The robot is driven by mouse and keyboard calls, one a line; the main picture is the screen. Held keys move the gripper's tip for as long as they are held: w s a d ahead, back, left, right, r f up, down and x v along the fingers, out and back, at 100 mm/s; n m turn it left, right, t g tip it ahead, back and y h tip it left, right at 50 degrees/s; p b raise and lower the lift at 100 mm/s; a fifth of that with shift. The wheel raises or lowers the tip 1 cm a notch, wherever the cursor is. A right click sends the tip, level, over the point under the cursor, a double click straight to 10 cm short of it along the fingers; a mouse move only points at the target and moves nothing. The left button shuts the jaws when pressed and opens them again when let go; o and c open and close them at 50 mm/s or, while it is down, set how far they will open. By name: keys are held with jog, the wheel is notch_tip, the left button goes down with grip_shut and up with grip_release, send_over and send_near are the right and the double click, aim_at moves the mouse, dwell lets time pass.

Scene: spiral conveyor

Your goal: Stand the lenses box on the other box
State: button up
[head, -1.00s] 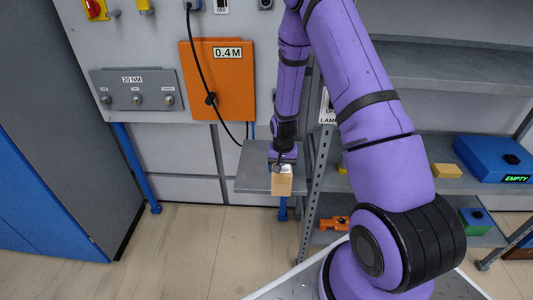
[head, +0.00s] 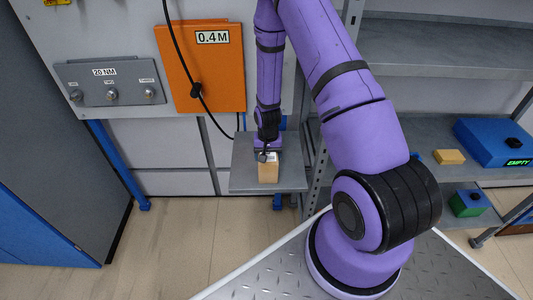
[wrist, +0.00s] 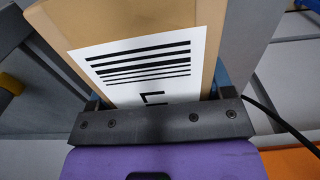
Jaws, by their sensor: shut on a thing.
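My gripper (head: 266,155) points down over the small grey side shelf (head: 240,182) in the head view. It is shut on a tan box (head: 268,173), whose front face shows below the fingers. In the wrist view the box (wrist: 207,28) fills the space between the fingers and bears a white label with black bars. Only part of one letter shows on the label, so its name cannot be read. I cannot tell whether the box touches the shelf or stands on another box; no separate second box can be made out there.
An orange panel (head: 222,75) marked 0.4 M and a hanging black cable (head: 174,50) are on the wall behind. The rack at right holds a yellow block (head: 449,157), a blue case (head: 490,140) marked EMPTY and a green-and-blue box (head: 468,204). Floor at front left is clear.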

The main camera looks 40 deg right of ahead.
jog(key=shift+f, duration=0.1)
jog(key=o, duration=1.2)
notch_tip(320, 180, up, 12)
jog(key=shift+r, duration=0.25)
jog(key=s+a+r+n+t, duration=0.1)
jog(key=s+a+r+n, duration=0.15)
jog(key=r, duration=0.95)
jog(key=s+a+r+n+t, duration=0.1)
jog(key=s+a+r, duration=0.2)
jog(key=r, duration=0.9)
jog(key=s+a+r+n+t, duration=0.1)
jog(key=s+a+r, duration=0.1)
jog(key=s+r, duration=0.2)
jog(key=s+a+r+n+t, duration=0.1)
jog(key=s+r, duration=0.4)
jog(key=s, duration=0.4)
jog(key=s+a+r+n+t, duration=0.1)
jog(key=s+a+r, duration=0.1)
jog(key=s+r, duration=0.3)
jog(key=shift+s+a, duration=0.3)
jog(key=shift+s, duration=0.4)
